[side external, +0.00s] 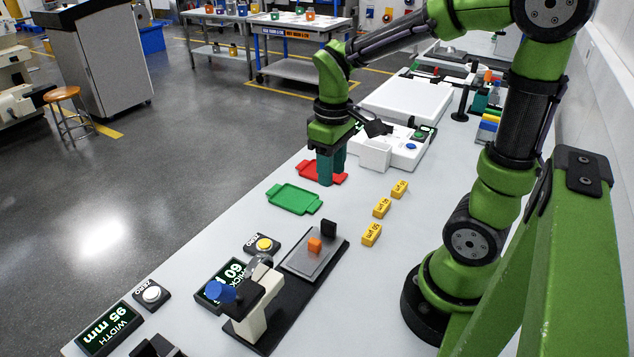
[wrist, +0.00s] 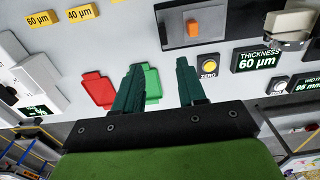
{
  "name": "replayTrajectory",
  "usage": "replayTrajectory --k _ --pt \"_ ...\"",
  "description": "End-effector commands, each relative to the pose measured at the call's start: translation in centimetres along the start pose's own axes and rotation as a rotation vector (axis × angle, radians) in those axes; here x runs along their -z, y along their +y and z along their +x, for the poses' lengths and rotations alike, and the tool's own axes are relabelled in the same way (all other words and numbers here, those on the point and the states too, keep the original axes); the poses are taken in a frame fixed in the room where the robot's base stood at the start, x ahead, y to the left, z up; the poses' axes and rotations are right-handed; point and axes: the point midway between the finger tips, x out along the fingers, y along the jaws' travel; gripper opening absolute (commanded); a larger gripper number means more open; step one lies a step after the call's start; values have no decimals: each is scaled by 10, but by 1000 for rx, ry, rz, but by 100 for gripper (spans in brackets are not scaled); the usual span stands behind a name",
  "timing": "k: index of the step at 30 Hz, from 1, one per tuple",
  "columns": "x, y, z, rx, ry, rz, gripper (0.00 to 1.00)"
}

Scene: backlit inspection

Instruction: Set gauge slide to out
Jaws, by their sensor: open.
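The gauge slide, an orange knob (side external: 314,245) on a flat grey plate (side external: 308,262), sits beside the thickness gauge (side external: 255,300) in the side external view. A black block (side external: 328,228) stands at the plate's far end. The knob also shows near the top of the wrist view (wrist: 193,28). My gripper (side external: 331,182) has teal fingers and is open and empty. It points down over the red tray, well beyond the slide and apart from it. In the wrist view its fingers (wrist: 158,66) are spread with nothing between them.
Yellow blocks (side external: 381,208) line the right. A yellow zero button (side external: 264,244) and thickness display (wrist: 259,59) reading 60 µm are near the slide. A white device (side external: 400,150) stands behind.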

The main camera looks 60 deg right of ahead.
Motion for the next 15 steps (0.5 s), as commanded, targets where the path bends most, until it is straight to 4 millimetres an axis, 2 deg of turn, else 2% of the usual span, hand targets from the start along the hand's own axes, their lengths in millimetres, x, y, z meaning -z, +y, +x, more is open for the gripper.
replayTrajectory --k 3,6,15 --pt "1 0 -16 -1 3 0 40" --pt "0 0 -23 0 1 0 40" --pt "0 0 -26 0 -1 0 40"
